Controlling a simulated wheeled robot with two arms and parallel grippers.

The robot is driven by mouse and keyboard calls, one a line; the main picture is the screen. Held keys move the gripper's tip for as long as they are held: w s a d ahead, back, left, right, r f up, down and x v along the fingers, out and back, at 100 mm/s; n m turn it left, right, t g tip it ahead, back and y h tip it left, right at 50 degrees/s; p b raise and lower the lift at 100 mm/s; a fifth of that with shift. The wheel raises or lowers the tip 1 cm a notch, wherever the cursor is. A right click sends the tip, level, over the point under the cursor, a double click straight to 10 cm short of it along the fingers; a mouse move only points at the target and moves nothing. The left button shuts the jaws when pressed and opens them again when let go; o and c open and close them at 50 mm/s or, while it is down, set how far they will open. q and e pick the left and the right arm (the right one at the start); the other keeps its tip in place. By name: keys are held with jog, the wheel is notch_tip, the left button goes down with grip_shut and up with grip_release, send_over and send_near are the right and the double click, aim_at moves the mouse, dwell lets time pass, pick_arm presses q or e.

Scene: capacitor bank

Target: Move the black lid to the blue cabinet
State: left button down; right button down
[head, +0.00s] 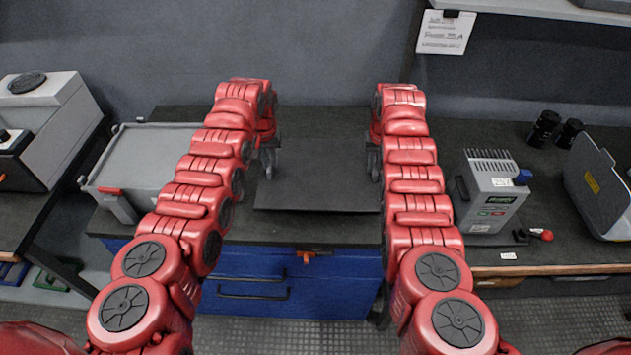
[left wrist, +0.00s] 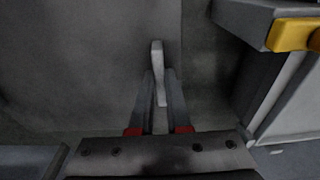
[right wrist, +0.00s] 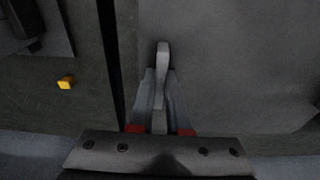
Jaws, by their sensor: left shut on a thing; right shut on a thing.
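The black lid (head: 318,165) is a flat dark panel between my two grippers, over the right part of the blue cabinet's dark top. I cannot tell whether it rests on the top or hangs just above it. The blue cabinet (head: 255,285) has drawers with dark handles and an orange latch. My left gripper (head: 268,165) is shut on a pale handle at the lid's left side, seen in the left wrist view (left wrist: 157,85). My right gripper (head: 374,165) is shut on a matching handle at the lid's right side, seen in the right wrist view (right wrist: 161,85).
A grey case (head: 150,150) with a red-handled latch sits left of the lid on the cabinet top. A grey meter (head: 490,195), black cylinders (head: 543,130) and a grey device (head: 598,185) stand on the right bench. A wall is close behind.

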aim_at(272, 173)
pick_arm(q)
jog(key=shift+d, duration=0.1)
pick_arm(e)
jog(key=shift+f, duration=0.1)
